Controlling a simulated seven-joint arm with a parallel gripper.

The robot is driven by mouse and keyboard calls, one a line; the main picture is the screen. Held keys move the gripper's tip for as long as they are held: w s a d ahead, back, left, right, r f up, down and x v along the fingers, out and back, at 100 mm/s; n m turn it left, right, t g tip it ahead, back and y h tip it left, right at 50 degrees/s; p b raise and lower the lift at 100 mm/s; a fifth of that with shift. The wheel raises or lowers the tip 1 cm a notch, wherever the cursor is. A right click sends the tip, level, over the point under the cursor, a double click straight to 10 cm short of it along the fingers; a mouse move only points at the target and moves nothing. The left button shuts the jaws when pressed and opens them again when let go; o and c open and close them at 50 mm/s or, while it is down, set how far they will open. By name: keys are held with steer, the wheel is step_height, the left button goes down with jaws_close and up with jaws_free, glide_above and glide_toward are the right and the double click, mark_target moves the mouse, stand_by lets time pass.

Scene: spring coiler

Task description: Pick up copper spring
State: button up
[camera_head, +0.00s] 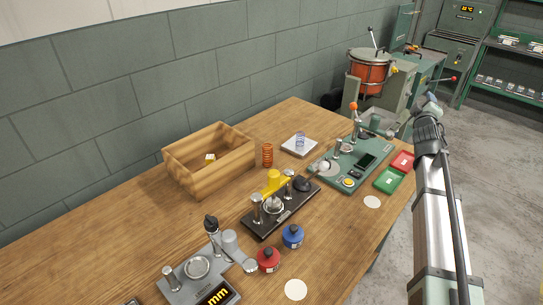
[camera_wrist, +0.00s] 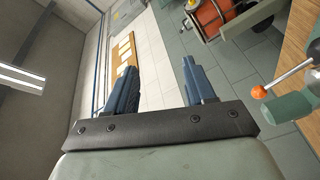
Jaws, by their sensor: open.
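A copper-orange coil spring (camera_head: 267,155) stands upright on the wooden table in the head view, just right of the wooden box. It does not show in the wrist view. My gripper (camera_wrist: 155,92) is open and empty in the wrist view, its two blue-grey fingers apart. In the head view my arm is at the right, beyond the table's right edge, and my gripper is far from the spring; its fingers are hard to make out there.
A wooden box (camera_head: 181,164) stands left of the spring. A white pad with a small clear item (camera_head: 300,142), a black fixture with a yellow part (camera_head: 262,220) and a green machine (camera_head: 352,186) are nearby. Red (camera_head: 268,260) and blue bottles (camera_head: 292,236) stand in front.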

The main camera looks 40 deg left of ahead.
steer(key=s+a+f+m+g, duration=0.1)
steer(key=s+a+m+g, duration=0.2)
steer(key=a, duration=0.6)
steer(key=m+g+h, duration=0.1)
steer(key=g+h, duration=0.2)
steer(key=g, duration=0.9)
glide_toward(269, 147)
steer(key=shift+y, duration=0.3)
steer(key=x, duration=0.7)
steer(key=shift+w+d+f, duration=0.1)
steer(key=shift+d+f, duration=0.2)
steer(key=shift+s+x, duration=0.2)
steer(key=shift+x, duration=2.45)
steer(key=shift+a, duration=0.1)
steer(key=shift+c, duration=0.5)
